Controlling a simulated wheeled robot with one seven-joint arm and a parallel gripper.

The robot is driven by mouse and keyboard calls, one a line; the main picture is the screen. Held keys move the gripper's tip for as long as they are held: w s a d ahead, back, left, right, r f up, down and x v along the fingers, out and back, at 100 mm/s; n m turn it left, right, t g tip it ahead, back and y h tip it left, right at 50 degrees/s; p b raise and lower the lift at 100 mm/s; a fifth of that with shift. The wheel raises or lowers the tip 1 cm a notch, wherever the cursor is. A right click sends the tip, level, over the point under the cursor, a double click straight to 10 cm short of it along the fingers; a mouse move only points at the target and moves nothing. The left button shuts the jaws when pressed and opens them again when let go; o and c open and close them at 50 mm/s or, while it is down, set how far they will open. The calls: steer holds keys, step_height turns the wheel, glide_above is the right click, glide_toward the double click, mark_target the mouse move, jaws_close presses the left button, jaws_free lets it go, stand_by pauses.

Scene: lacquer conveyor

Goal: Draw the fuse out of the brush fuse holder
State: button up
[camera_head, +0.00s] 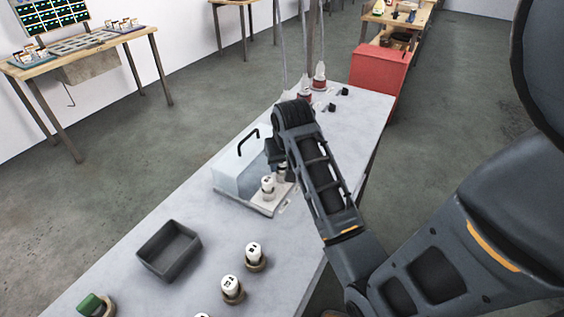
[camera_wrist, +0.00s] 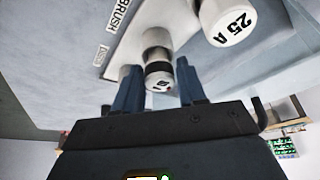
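The fuse holder base (camera_head: 262,207) is a pale plate on the grey bench. In the wrist view its plate (camera_wrist: 150,14) bears a "BRUSH" label. The brush fuse (camera_wrist: 158,66), a short pale cylinder with a dark band, stands in its holder. My gripper (camera_wrist: 157,70) is open, with one finger on each side of this fuse and small gaps visible. A larger white fuse marked "25 A" (camera_wrist: 229,24) sits beside it; a white fuse on the plate (camera_head: 268,184) also shows in the head view. My gripper (camera_head: 279,162) partly hides the brush fuse there.
A clear cover with a black handle (camera_head: 249,142) stands close left of my gripper. A dark empty tray (camera_head: 168,250) and white fuses in round stands (camera_head: 232,289) lie nearer. A green-topped item (camera_head: 91,304) is at lower left. Bottles (camera_head: 319,76) stand at the far end.

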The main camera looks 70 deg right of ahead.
steer(key=c, duration=0.4)
steer(key=o, duration=0.9)
steer(key=v, duration=0.7)
steer(key=shift+s+a+r, duration=0.1)
steer(key=shift+a+r, duration=0.05)
steer(key=shift+r, duration=0.2)
